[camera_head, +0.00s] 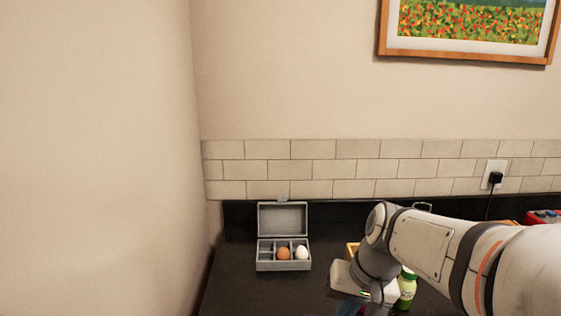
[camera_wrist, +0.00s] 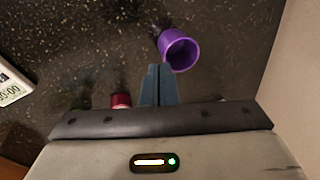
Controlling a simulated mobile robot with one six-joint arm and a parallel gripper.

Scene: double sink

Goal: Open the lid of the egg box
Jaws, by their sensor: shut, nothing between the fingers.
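The grey egg box (camera_head: 284,265) stands on the dark counter near the left wall. Its lid (camera_head: 283,218) is up, standing roughly upright at the back, so the inside shows. A brown egg (camera_head: 283,253) and a white egg (camera_head: 302,253) sit in its compartments; the left part looks empty. My gripper is right of the box in the head view, largely hidden by my arm. In the wrist view my gripper (camera_wrist: 159,70) has its two fingers together, with nothing between them. The egg box does not show in the wrist view.
A purple cup (camera_wrist: 180,50) lies close to my fingertips in the wrist view. A red object (camera_wrist: 121,100) is partly hidden beside my gripper. A white device with digits (camera_wrist: 12,85) is at the left. A green bottle (camera_head: 407,288) stands by my arm.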

